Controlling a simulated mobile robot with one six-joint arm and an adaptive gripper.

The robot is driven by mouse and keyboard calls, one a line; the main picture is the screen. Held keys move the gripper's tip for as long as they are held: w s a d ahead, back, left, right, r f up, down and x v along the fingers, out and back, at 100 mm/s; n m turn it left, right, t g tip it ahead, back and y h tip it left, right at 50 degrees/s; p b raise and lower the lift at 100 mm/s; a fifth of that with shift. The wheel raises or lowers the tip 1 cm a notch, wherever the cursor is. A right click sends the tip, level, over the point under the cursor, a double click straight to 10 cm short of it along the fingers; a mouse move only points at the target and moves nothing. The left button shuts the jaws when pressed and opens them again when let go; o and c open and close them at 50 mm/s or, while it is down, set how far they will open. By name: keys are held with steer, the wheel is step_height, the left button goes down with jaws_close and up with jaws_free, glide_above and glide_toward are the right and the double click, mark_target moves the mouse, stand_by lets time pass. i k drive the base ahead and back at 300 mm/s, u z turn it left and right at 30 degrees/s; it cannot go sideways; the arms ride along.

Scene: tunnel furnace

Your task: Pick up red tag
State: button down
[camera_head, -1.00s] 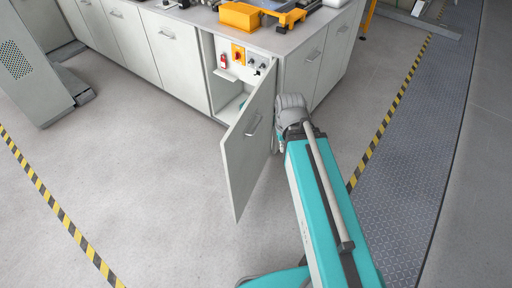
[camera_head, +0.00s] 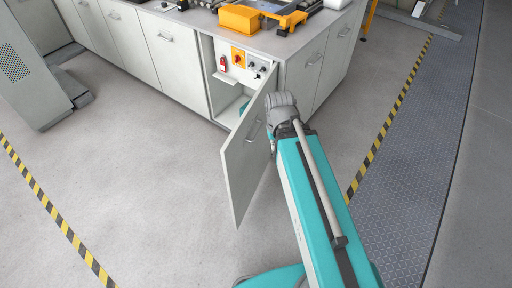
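The small red tag (camera_head: 223,62) hangs inside the open cabinet, on the left part of the white panel, beside an orange switch plate (camera_head: 238,56). My teal arm reaches up from the bottom right to the cabinet. Its grey wrist is just right of the open door's upper edge. My gripper is not visible; the wrist and door hide that area. I cannot tell from here whether it is near the tag.
The cabinet door (camera_head: 245,165) stands open toward me, left of my arm. A small shelf (camera_head: 225,77) juts out below the tag. An orange box (camera_head: 240,18) sits on the counter above. The floor left of the door is clear.

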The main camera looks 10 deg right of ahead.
mark_target(223, 68)
steer(key=i, duration=0.85)
steer(key=z, duration=0.05)
